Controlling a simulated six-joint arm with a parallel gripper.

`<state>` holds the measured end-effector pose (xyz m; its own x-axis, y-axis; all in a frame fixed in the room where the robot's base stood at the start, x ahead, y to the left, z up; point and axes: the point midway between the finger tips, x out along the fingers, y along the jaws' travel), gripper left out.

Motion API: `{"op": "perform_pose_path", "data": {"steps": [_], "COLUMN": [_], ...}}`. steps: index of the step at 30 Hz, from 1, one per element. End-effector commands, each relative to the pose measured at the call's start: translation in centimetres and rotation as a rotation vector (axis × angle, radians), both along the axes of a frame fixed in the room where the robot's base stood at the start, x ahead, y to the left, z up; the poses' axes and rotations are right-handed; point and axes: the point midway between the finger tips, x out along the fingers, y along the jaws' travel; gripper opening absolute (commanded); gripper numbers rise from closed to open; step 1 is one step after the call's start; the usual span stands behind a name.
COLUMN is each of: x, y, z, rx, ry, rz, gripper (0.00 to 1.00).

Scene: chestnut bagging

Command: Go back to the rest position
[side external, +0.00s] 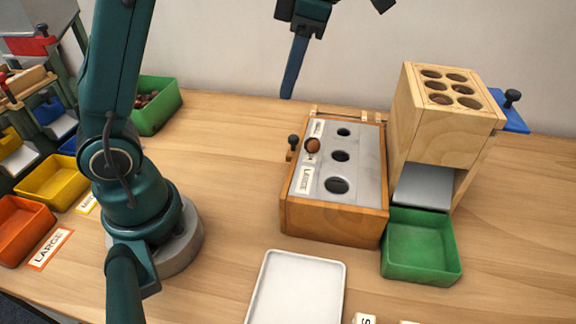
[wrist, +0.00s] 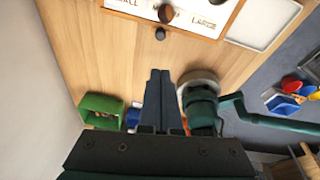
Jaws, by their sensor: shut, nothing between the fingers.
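My gripper (side external: 287,94) is high above the table, in front of the wall at the top of the side view, with its fingers pointing down. Its fingers are together and empty; in the wrist view the fingertips (wrist: 158,72) also lie side by side with nothing between them. A brown chestnut (side external: 313,146) rests on the grey top plate of the wooden sizing box (side external: 335,222), well below and apart from my gripper. The chestnut also shows at the top of the wrist view (wrist: 166,13).
A wooden tower (side external: 440,135) with several top holes and a blue slide stands right, above an empty green tray (side external: 420,272). A white tray (side external: 251,310) lies in front. A green bin (side external: 169,114) holding chestnuts, yellow bin (side external: 52,197) and orange bin (side external: 20,245) stand left.

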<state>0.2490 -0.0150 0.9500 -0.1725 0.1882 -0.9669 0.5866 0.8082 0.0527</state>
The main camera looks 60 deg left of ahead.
Motion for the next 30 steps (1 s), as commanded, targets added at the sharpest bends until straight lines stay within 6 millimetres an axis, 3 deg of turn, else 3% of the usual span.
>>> {"op": "perform_pose_path", "data": {"steps": [4, 11, 21, 30], "x": [-2.7, -6.3, -9.5, -9.9], "y": [0.0, -0.5, -1.7, -2.4], "z": [1.9, 1.9, -1.3, -4.5], "rx": [-0.050, -0.092, 0.039, 0.225], "ry": [-0.082, -0.183, -0.228, -0.104], "rz": [-0.191, -0.729, -1.628, -2.286], "gripper": [0.00, 0.00, 0.00, 0.00]}}
